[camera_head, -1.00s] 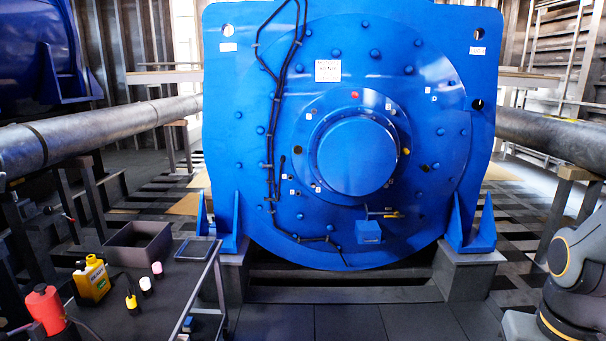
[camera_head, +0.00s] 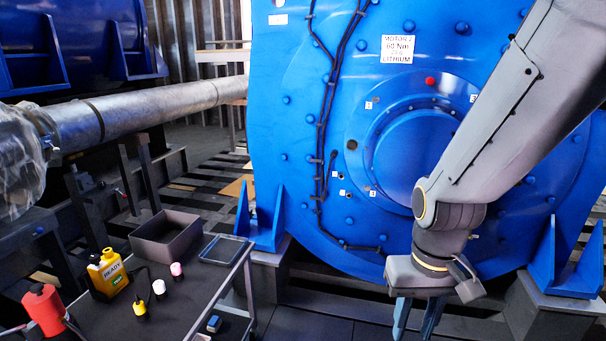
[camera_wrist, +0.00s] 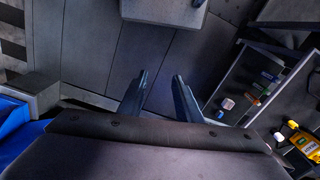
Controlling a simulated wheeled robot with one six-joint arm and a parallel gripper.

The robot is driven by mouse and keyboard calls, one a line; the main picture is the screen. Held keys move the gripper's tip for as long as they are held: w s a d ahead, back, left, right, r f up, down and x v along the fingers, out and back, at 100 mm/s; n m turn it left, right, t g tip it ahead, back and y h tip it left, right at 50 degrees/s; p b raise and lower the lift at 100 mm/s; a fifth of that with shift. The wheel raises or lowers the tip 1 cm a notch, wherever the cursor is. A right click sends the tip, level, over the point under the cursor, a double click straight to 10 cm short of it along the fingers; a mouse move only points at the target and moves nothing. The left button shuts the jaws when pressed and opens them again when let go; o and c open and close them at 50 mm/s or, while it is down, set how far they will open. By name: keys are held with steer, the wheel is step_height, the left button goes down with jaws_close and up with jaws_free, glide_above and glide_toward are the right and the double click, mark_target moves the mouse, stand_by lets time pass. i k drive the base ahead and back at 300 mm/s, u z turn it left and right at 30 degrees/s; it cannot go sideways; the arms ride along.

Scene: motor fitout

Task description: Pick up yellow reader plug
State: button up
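The yellow reader plug (camera_head: 140,308) stands on the dark cart top, beside the yellow reader box (camera_head: 108,274), whose display reads READY. A cable runs from the box toward the plug. My gripper (camera_head: 414,335) hangs to the right of the cart, in front of the blue motor, well apart from the plug. In the wrist view my gripper (camera_wrist: 160,75) has its two fingers spread with nothing between them. The reader box (camera_wrist: 306,145) shows there at the lower right, with a small yellow piece near it.
A white-capped piece (camera_head: 159,288) and a pink-capped piece (camera_head: 177,270) stand near the plug. A red bottle-like thing (camera_head: 44,309), a grey open bin (camera_head: 166,238) and a blue-edged frame (camera_head: 225,250) are on the cart. The blue motor (camera_head: 290,120) stands behind. Floor between is free.

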mark_target(139, 306)
steer(key=u, duration=1.05)
steer(key=i, duration=1.1)
steer(key=u, duration=1.9)
